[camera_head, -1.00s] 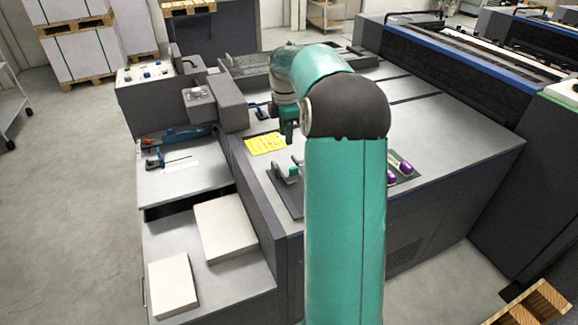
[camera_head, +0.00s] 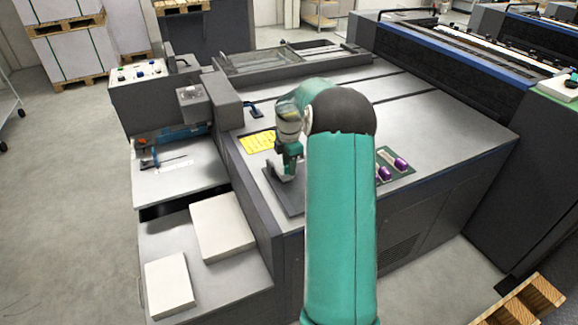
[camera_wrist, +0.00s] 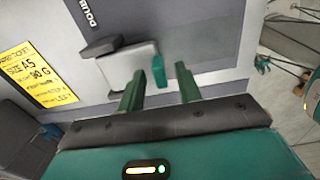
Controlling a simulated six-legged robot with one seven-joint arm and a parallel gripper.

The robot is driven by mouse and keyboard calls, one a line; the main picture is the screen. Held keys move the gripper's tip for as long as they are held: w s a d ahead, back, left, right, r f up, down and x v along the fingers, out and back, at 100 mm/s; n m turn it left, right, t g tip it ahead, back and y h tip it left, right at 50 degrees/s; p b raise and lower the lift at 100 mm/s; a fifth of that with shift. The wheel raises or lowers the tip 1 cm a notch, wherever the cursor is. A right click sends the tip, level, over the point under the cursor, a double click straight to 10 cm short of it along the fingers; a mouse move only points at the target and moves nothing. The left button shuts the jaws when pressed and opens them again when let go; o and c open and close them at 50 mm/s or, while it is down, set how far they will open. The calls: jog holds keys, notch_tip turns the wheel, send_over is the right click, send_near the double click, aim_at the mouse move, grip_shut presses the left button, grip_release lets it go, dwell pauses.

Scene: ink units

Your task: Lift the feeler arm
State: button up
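The feeler arm appears to be the pale grey block (camera_wrist: 128,66) with a dark end and an upright teal tab (camera_wrist: 158,72), on a grey plate lettered "DOUBL" in the wrist view. My gripper (camera_wrist: 160,70) is open. Its two green fingers are apart, with the teal tab ahead of the gap between them, nearer the left finger. I cannot tell whether they touch. In the head view my gripper (camera_head: 289,160) is low over the dark plate (camera_head: 283,192) at the machine's near edge and hides most of the feeler.
A yellow printed card (camera_head: 257,141) lies left of the gripper. Two purple knobs (camera_head: 393,168) sit on a green panel to the right. White paper stacks (camera_head: 222,227) lie on the lower shelf at the left. The wide grey machine top (camera_head: 425,125) is largely clear.

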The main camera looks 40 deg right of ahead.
jog(key=shift+f, duration=0.5)
jog(key=shift+c, duration=0.4)
grip_shut()
